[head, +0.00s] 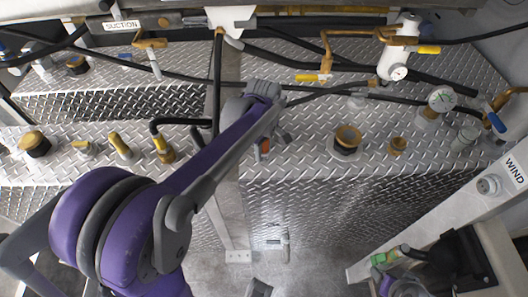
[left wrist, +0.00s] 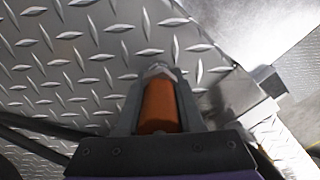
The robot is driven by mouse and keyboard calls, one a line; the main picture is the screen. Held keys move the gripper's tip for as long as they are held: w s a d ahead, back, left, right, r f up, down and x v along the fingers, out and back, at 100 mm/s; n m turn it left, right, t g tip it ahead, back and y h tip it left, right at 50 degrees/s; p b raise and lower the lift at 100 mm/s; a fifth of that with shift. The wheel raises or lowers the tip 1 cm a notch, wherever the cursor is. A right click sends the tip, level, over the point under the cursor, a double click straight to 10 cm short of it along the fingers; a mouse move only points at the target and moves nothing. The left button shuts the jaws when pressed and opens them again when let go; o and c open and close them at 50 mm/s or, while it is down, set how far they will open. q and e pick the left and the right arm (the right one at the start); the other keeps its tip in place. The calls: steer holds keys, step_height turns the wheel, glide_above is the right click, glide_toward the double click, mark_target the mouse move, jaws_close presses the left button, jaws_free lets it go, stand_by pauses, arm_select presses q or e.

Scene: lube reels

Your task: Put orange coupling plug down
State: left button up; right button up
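The orange coupling plug (left wrist: 158,105) sits between the two fingers of my left gripper (left wrist: 157,95) in the left wrist view. It has a pale metallic end at the fingertips. The gripper appears shut on it. In the head view my left gripper (head: 267,138) is over the front left part of the right-hand diamond plate, and a small bit of the orange plug (head: 265,146) shows there. The plate is close below; I cannot tell whether the plug touches it. A grey tip at the bottom edge of the head view may belong to my right gripper; its state is unclear.
The diamond plate (head: 310,160) carries a brass-topped black fitting (head: 346,141), a smaller brass fitting (head: 397,146) and a gauge (head: 441,99). Hoses and yellow-handled valves (head: 312,77) run along the back. A gap separates the two plates. Bare plate lies around the gripper.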

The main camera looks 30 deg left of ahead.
arm_select(q)
jaws_close()
